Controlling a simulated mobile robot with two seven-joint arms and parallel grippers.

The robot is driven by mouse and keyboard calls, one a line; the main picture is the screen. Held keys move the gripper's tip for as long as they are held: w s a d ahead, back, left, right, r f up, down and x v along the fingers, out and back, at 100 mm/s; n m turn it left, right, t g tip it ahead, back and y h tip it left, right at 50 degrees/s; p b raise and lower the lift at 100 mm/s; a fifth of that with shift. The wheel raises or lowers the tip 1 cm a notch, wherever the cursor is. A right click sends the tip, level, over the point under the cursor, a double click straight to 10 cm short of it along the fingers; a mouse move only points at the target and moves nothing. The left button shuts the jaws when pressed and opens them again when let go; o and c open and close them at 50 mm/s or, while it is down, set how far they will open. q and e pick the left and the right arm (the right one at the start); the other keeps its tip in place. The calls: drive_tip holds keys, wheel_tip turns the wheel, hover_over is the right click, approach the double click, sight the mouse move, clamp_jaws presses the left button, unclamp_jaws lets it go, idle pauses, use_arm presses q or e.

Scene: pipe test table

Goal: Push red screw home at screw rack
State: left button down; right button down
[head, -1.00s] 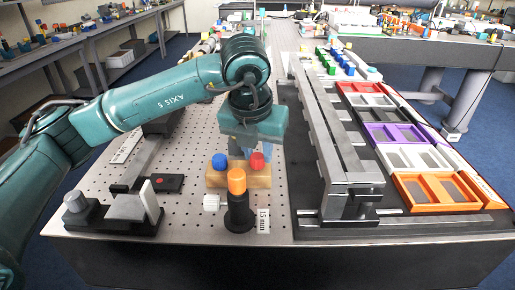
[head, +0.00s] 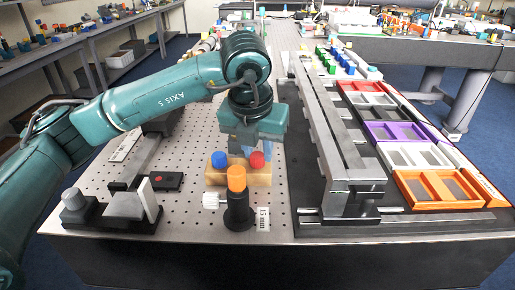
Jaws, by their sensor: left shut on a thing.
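The wooden screw rack (head: 238,176) stands on the perforated plate near the front of the table. The red screw (head: 257,160) is upright at the right of the rack, and a blue screw (head: 219,160) is at its left. My left gripper (head: 254,154) points down from above at the red screw and is shut on it; the fingertips are partly hidden, so the exact grip is hard to see. How deep the red screw sits cannot be told. My right gripper is not in view.
A black post with an orange top (head: 236,180) stands just in front of the rack, a small white piece beside it. A grey clamp-like fixture (head: 125,206) is front left. A long metal rail (head: 330,140) and coloured trays (head: 437,188) lie to the right.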

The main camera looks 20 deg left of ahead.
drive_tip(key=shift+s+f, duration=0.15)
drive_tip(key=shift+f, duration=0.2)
use_arm(q)
drive_tip(key=shift+b, duration=0.3)
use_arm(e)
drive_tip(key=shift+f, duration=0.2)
use_arm(q)
drive_tip(key=shift+f, duration=0.1)
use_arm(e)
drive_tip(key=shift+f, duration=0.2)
use_arm(q)
drive_tip(key=c, duration=1.1)
unclamp_jaws()
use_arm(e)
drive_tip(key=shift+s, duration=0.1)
use_arm(q)
drive_tip(key=v, duration=1.3)
drive_tip(key=shift+s, duration=0.1)
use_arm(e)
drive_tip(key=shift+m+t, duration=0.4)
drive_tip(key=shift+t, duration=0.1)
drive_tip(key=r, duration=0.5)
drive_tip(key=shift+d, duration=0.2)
use_arm(q)
drive_tip(key=shift+r, duration=0.2)
